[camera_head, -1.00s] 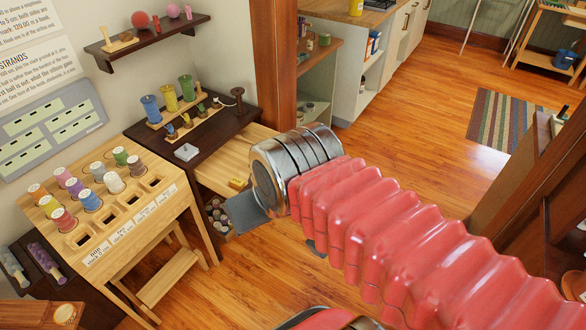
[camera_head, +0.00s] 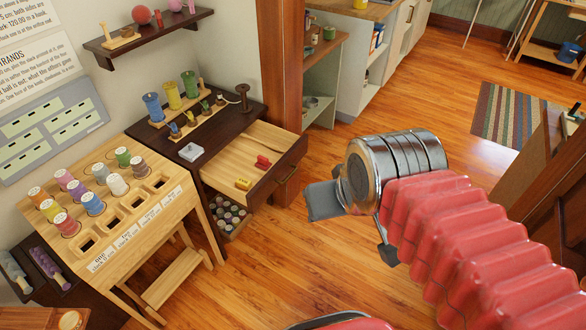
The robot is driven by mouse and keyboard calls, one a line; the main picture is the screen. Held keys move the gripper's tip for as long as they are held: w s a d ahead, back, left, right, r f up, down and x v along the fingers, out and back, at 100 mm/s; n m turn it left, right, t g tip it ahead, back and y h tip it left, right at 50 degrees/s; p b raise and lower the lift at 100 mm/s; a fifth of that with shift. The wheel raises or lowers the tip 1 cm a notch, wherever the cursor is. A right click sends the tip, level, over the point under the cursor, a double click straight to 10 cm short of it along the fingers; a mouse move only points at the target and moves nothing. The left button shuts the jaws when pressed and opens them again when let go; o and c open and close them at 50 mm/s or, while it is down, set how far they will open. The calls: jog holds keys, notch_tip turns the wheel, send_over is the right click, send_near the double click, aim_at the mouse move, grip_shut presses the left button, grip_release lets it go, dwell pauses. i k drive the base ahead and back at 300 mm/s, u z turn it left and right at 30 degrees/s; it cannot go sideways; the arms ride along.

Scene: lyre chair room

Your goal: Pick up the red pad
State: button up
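The red pad (camera_head: 262,162) is a small red piece lying in the open wooden drawer (camera_head: 238,160) of the dark cabinet, near the drawer's right side. My gripper (camera_head: 354,228) is at the end of my red ribbed arm, to the right of the drawer and apart from it. Its two grey fingers stand apart, partly behind the metal wrist, and nothing shows between them. A yellow piece (camera_head: 243,184) lies in the same drawer, nearer its front left.
On the dark cabinet top (camera_head: 225,122) stand a rack of coloured spools and a white dish (camera_head: 191,152). A spool table (camera_head: 125,215) stands to the left. A lower drawer (camera_head: 231,214) holds several small spools. Wooden floor around my gripper is clear.

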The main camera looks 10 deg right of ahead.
aim_at(262, 163)
jog(key=u, duration=0.05)
jog(key=i, duration=1)
jog(key=z, duration=0.1)
